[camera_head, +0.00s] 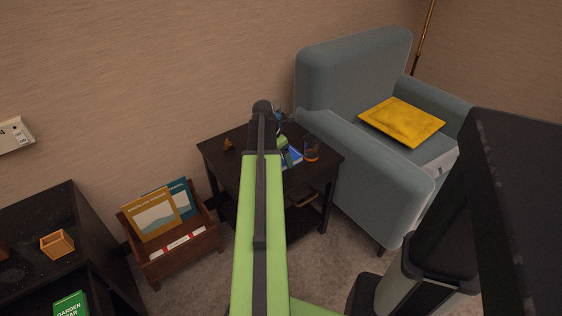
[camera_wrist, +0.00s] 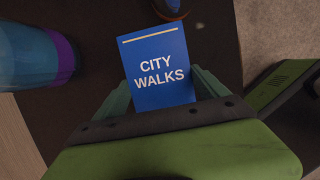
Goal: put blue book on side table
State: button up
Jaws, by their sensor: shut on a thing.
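The blue book (camera_wrist: 157,62), titled CITY WALKS, is between the fingers of my gripper (camera_wrist: 163,88) in the wrist view. My gripper is shut on the book's near end, and the rest sticks out beyond the fingers. In the head view the blue book (camera_head: 292,156) shows only partly over the dark side table (camera_head: 222,160), beside my green arm. My gripper (camera_head: 284,150) is small there and partly hidden. I cannot tell whether the book touches the tabletop (camera_wrist: 95,110).
On the side table stand a small brown object (camera_head: 228,145) and a glass (camera_head: 311,150). A blue and purple object (camera_wrist: 35,55) is left of the book. A book crate (camera_head: 185,259) is at left, a grey armchair (camera_head: 350,170) at right.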

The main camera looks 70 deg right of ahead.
jog(key=shift+r, duration=0.1)
jog(key=o, duration=1.5)
jog(key=shift+f, duration=0.2)
jog(key=p+v, duration=1.1)
jog(key=v, duration=0.1)
jog(key=shift+r+p, duration=0.2)
jog(key=shift+p, duration=0.2)
